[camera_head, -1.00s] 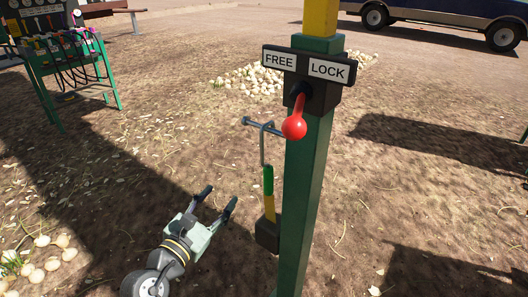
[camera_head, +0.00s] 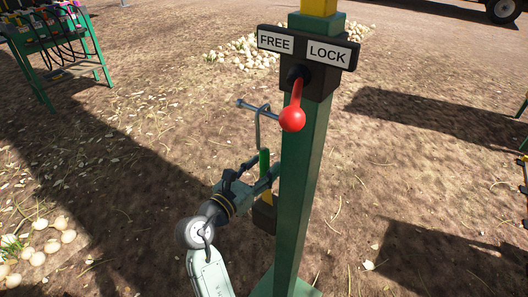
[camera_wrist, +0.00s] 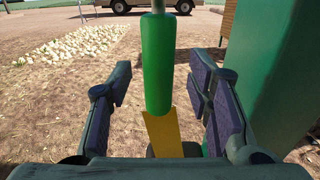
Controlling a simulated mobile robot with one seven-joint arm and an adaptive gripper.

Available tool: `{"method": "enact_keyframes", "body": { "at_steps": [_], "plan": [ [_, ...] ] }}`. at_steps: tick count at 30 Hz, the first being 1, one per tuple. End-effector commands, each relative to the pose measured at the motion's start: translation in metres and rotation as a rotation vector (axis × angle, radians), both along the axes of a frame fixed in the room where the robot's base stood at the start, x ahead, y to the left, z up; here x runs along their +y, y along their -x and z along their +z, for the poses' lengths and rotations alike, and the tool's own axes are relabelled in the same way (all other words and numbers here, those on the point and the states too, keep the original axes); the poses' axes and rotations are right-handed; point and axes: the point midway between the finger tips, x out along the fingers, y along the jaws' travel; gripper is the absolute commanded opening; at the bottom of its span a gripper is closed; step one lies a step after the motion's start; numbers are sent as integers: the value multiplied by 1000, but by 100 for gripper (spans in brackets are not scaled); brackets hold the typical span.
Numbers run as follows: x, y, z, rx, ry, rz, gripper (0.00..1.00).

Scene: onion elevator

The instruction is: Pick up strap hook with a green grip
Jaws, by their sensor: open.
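The strap hook (camera_head: 258,127) hangs upright from a horizontal peg (camera_head: 256,107) on the left side of the green post. Its green grip (camera_head: 264,161) is partly hidden by my gripper in the head view. In the wrist view the green grip (camera_wrist: 157,66) stands upright between my fingers, with a yellow part (camera_wrist: 163,133) directly below it. My gripper (camera_head: 262,176) is open, one finger to each side of the hook, with visible gaps on both sides. In the wrist view my gripper's fingers (camera_wrist: 165,92) are apart and hold nothing.
The green post (camera_head: 302,170) stands close right of my gripper and carries a red-knobbed lever (camera_head: 292,118) under FREE and LOCK signs (camera_head: 308,48). A dark holder (camera_head: 264,218) sits low on the post. Onions lie in piles behind (camera_head: 240,48) and at left (camera_head: 52,240).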

Motion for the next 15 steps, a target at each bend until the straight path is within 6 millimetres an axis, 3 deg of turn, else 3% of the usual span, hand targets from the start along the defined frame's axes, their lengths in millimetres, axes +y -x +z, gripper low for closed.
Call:
{"method": "enact_keyframes", "body": {
  "at_steps": [4, 11, 15],
  "plan": [
    [-7, -11, 0, 0, -1, 1, 46],
    [-7, -12, 0, -1, -1, 2, 46],
    [-7, -11, 0, -1, -2, 2, 37]
  ]
}}
